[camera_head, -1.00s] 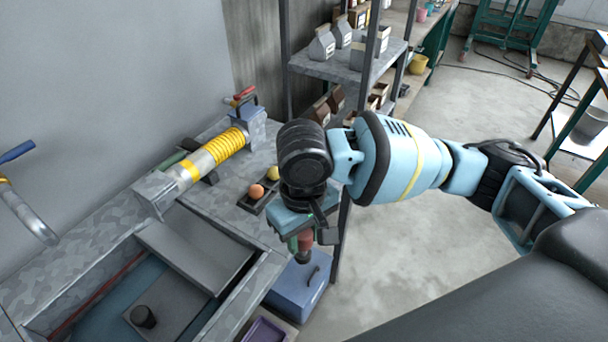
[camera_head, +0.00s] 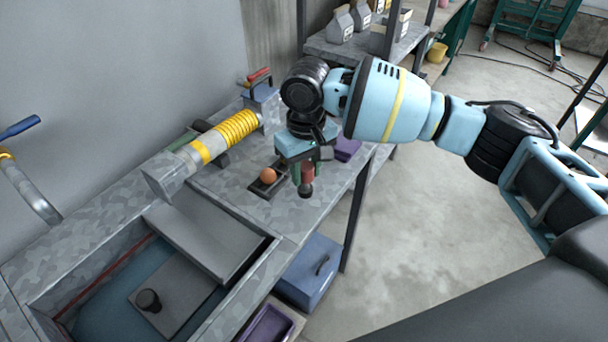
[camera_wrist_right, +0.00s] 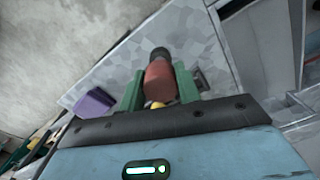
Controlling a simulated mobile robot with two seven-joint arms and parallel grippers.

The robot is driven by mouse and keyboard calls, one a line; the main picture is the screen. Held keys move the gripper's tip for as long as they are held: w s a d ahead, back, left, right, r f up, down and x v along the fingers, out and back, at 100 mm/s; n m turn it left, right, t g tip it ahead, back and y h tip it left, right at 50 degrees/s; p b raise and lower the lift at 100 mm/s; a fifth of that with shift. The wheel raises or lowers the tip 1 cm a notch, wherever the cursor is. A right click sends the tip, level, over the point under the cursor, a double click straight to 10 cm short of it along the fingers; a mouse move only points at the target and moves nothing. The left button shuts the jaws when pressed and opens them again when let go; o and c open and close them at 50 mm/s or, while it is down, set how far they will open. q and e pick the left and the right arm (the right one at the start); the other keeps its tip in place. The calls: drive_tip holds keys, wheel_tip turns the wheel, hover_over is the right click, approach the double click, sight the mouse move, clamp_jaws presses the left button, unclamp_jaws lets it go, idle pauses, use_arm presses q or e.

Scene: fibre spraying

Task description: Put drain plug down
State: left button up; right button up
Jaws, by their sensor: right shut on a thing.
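The drain plug (camera_head: 307,173), reddish with a dark rounded end, is held in my right gripper (camera_head: 305,170) with the dark end pointing down. The gripper is over the right part of the metal worktop, just right of the small dark tray. In the right wrist view the plug (camera_wrist_right: 159,78) sits between the two green fingers of the right gripper (camera_wrist_right: 160,86), its dark end pointing away from the palm. I cannot tell whether the plug touches the worktop (camera_head: 318,200). My left gripper is not in view.
The small dark tray (camera_head: 258,190) holds an orange ball (camera_head: 268,175). A purple object (camera_head: 347,148) is behind the gripper. The sink basin (camera_head: 95,295) with a dark cylinder (camera_head: 149,300) is at lower left. A yellow-coiled cylinder (camera_head: 232,127) lies along the back. Bare worktop surrounds the tray.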

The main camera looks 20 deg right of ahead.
sight(305, 176)
drive_tip(key=shift+w, duration=0.4)
drive_tip(key=shift+w+d, duration=0.1)
drive_tip(key=shift+w, duration=0.3)
drive_tip(key=shift+f, duration=1.8)
drive_tip(key=o, duration=1)
drive_tip(key=shift+f, duration=0.15)
wheel_tip(305, 176, up, 12)
drive_tip(key=shift+r+p, duration=0.15)
drive_tip(key=shift+p, duration=0.15)
